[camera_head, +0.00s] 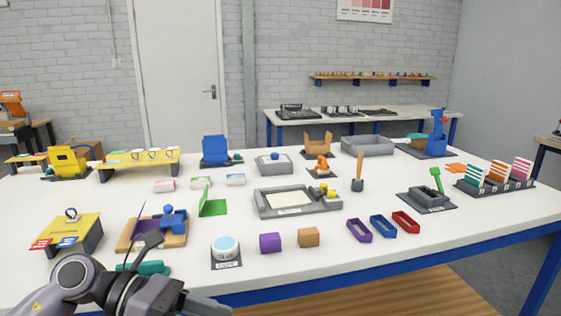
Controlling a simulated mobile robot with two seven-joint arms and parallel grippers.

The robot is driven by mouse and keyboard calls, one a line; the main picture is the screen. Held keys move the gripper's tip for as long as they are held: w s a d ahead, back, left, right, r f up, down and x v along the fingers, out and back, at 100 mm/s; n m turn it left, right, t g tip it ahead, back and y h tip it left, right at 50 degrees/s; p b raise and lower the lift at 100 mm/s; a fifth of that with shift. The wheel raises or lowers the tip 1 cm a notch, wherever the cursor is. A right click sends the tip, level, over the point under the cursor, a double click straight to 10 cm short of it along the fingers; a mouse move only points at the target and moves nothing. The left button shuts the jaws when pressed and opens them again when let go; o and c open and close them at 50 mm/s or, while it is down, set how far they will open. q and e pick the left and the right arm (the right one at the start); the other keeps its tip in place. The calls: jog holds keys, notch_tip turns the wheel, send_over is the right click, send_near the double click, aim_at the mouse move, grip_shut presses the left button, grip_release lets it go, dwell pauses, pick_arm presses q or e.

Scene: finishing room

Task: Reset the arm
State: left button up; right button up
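Part of my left arm shows at the bottom left, in front of the table's near edge. My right arm and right gripper are not in view. The white table (330,255) with a blue frame stands before me. My arm's links overlap the front left part of the table in the picture, by a teal object (153,268).
Near the arm are a yellow stand (75,232), a wooden board with a blue figure (173,220), a round light-blue-topped item (225,248), a purple cube (270,243) and an orange-brown cube (308,237). A grey tray (262,207) sits mid-table. The front right tabletop is mostly clear.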

pick_arm(q)
jog(key=w+a+f+m+t+y, duration=0.15)
jog(key=f+m+t, duration=0.35)
jog(key=m, duration=0.7)
jog(key=a+f+m+t+y, duration=0.25)
jog(key=m+t, duration=0.45)
jog(key=m, duration=0.5)
jog(key=w+a+f+m+t+y, duration=0.15)
jog(key=f+m+t, duration=0.35)
jog(key=m, duration=0.7)
jog(key=s+a+f+n+g+y, duration=0.2)
jog(key=s+f+n+g+y, duration=0.1)
jog(key=s+f+n, duration=0.2)
jog(key=s+a+f+n+g+y, duration=0.2)
jog(key=s+f+n, duration=0.4)
jog(key=s+f, duration=0.3)
notch_tip(320, 180, down, 3)
jog(key=shift+s+a+f+n+g+y+p, duration=0.2)
jog(key=shift+a+n+g+y+p, duration=0.15)
jog(key=shift+y, duration=0.4)
